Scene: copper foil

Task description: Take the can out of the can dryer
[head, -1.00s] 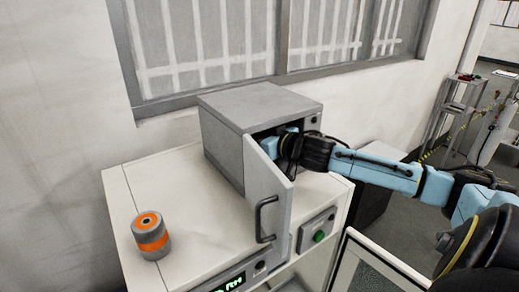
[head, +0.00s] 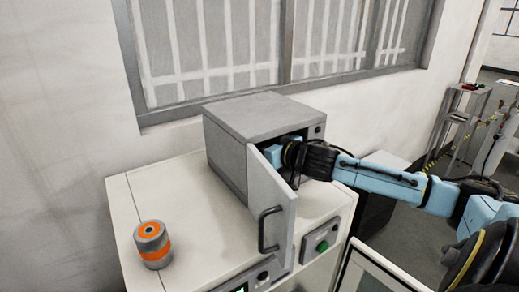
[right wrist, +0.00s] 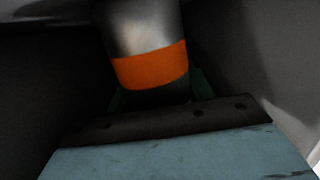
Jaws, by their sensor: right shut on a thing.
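The can dryer (head: 226,150) is a grey box on the white counter, with its door (head: 268,190) swung open toward the front. My right arm reaches in through the opening from the right. My right gripper (right wrist: 155,105) is inside the dryer and its fingertips are mostly hidden in the head view. In the right wrist view, a grey can (right wrist: 150,68) with an orange band stands in the dim interior, right at the gripper, which is shut on it. My left gripper is not in view.
Another grey can (head: 153,245) with orange bands stands on the left of the white counter (head: 190,205). The open door with its black handle (head: 265,228) stands left of my arm. A wall and window (head: 215,50) are behind the dryer.

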